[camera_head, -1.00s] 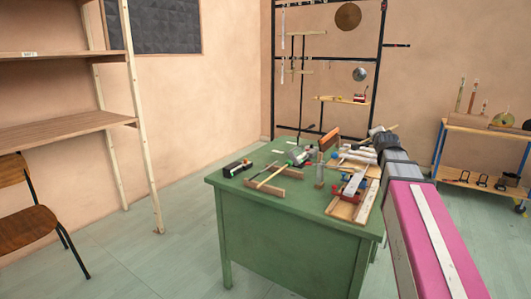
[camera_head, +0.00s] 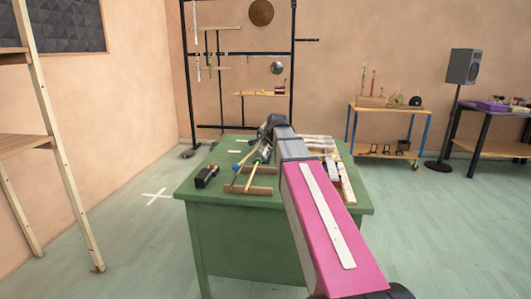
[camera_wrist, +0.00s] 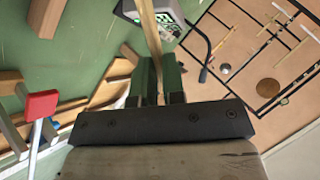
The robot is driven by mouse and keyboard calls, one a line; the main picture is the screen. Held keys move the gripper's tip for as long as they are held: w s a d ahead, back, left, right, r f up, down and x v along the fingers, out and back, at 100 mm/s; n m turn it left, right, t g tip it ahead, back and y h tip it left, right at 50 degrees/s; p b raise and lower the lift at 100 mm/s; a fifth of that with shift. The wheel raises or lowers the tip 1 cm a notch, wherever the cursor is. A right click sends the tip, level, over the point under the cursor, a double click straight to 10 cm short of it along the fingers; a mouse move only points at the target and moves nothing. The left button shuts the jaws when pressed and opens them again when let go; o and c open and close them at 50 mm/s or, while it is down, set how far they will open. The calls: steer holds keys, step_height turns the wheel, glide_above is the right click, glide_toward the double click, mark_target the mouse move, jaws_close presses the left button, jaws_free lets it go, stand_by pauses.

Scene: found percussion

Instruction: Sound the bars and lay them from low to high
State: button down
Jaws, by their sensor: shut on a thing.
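In the wrist view my gripper (camera_wrist: 158,82) is shut on a thin wooden stick (camera_wrist: 149,28), whose far end runs out of the picture. In the head view my arm hides the gripper and the middle of the green table (camera_head: 200,188). Several pale bars (camera_head: 345,182) show on the table to the right of my arm, partly hidden. Left of my arm, sticks with coloured ends (camera_head: 250,176) lie across wooden rests (camera_head: 248,190). A red-headed tool (camera_wrist: 41,105) with a pale handle shows at the left of the wrist view.
A small black device (camera_head: 206,176) sits on the table's left side. Another device with a green and white face (camera_wrist: 172,18) is close to the stick. A black rack (camera_head: 190,90) stands behind. A trolley (camera_head: 375,110) and a speaker (camera_head: 463,67) stand right.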

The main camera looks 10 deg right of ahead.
steer(key=s+f+n+g+h, duration=0.2)
steer(key=s+n+g, duration=0.3)
steer(key=g, duration=0.4)
steer(key=shift+d+f+n+g, duration=0.15)
steer(key=shift+f+n+g, duration=0.3)
steer(key=shift+f, duration=0.35)
steer(key=shift+f, duration=3.15)
steer(key=shift+f, duration=0.3)
steer(key=c, duration=1.1)
jaws_free()
steer(key=shift+r, duration=0.1)
